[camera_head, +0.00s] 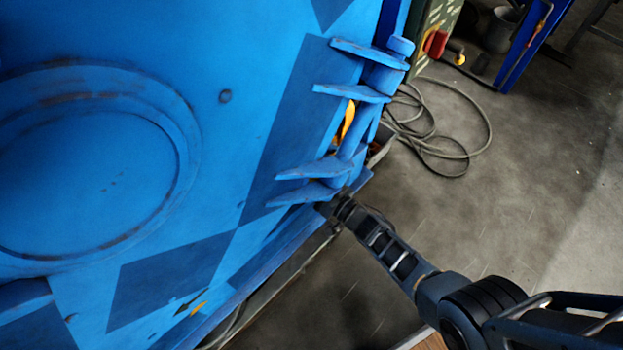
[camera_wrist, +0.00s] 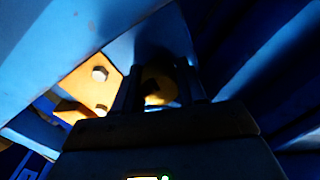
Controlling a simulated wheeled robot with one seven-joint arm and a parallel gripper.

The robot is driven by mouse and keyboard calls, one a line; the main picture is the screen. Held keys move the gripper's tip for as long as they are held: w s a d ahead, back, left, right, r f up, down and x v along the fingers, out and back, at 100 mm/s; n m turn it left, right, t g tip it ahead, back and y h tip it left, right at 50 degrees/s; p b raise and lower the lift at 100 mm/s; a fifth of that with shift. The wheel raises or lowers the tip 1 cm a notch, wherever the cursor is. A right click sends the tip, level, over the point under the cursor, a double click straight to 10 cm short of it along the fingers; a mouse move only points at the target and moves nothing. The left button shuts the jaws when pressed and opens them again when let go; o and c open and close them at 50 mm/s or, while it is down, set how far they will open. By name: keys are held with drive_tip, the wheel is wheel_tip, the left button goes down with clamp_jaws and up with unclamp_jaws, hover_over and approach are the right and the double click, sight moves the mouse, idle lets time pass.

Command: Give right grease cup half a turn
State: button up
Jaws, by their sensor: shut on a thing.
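My gripper (camera_wrist: 160,88) points into a dark recess in the wrist view. Its two dark fingers stand on either side of a small, round, brass-yellow thing (camera_wrist: 158,86), and it is shut on it. This looks like the right grease cup, though shadow hides most of its shape. In the head view my gripper (camera_head: 335,208) reaches in at the lower end of the blue hinge, and its fingertips are mostly hidden behind the blue parts. The cup cannot be made out in the head view.
A yellow plate with bolt heads (camera_wrist: 97,82) sits left of the fingers in the wrist view. Blue hinge lugs (camera_head: 312,170) and the large blue door (camera_head: 235,130) crowd my gripper. A cable (camera_head: 455,150) lies coiled on the floor. Floor to the right is open.

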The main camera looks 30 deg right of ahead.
drive_tip(key=shift+m, duration=0.3)
drive_tip(key=o, duration=1)
drive_tip(key=shift+o, duration=0.2)
drive_tip(key=shift+s, duration=0.1)
drive_tip(key=p+v, duration=0.2)
drive_tip(key=v, duration=0.5)
drive_tip(key=shift+s+d+p, duration=0.15)
drive_tip(key=shift+s+p, duration=0.1)
drive_tip(key=shift+p, duration=0.1)
